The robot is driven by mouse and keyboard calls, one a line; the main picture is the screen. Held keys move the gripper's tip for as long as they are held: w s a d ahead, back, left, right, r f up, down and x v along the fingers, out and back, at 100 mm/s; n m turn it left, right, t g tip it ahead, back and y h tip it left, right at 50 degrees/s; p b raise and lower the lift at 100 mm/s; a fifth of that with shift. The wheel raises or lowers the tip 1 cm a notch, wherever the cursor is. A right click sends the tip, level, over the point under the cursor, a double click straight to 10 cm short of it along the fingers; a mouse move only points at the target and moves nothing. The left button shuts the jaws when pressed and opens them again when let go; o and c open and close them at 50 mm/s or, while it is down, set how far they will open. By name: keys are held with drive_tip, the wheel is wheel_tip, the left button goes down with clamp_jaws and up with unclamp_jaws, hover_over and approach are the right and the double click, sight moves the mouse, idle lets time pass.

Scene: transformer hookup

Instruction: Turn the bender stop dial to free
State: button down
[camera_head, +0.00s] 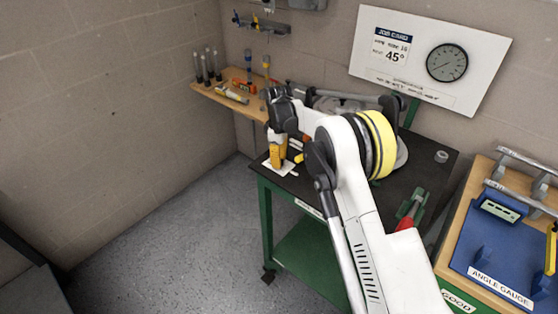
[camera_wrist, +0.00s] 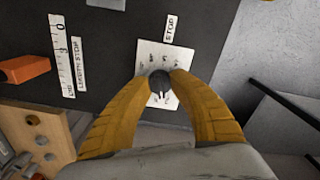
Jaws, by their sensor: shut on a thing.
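The bender stop dial (camera_wrist: 160,80) is a small dark round knob on a white plate (camera_wrist: 158,58) marked STOP. My gripper (camera_wrist: 161,84) has its two yellow fingers closed around the knob from either side. The plate's small markings are too blurred to read, and the fingers and knob cover part of it. In the head view my gripper (camera_head: 279,157) points down at the near left corner of the dark bench top (camera_head: 305,184). The white plate (camera_head: 285,170) shows under it, and the knob is hidden there.
A length stop scale (camera_wrist: 66,55) and an orange block (camera_wrist: 24,69) lie left of the plate in the wrist view. A wooden shelf (camera_head: 226,96) holds tools at the back left. A blue angle gauge tray (camera_head: 480,262) is at right. Open floor (camera_head: 190,240) lies left of the bench.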

drive_tip(key=shift+n, duration=0.9)
drive_tip(key=c, duration=1.1)
unclamp_jaws()
drive_tip(key=shift+o, duration=0.2)
wheel_tip(320, 180, up, 12)
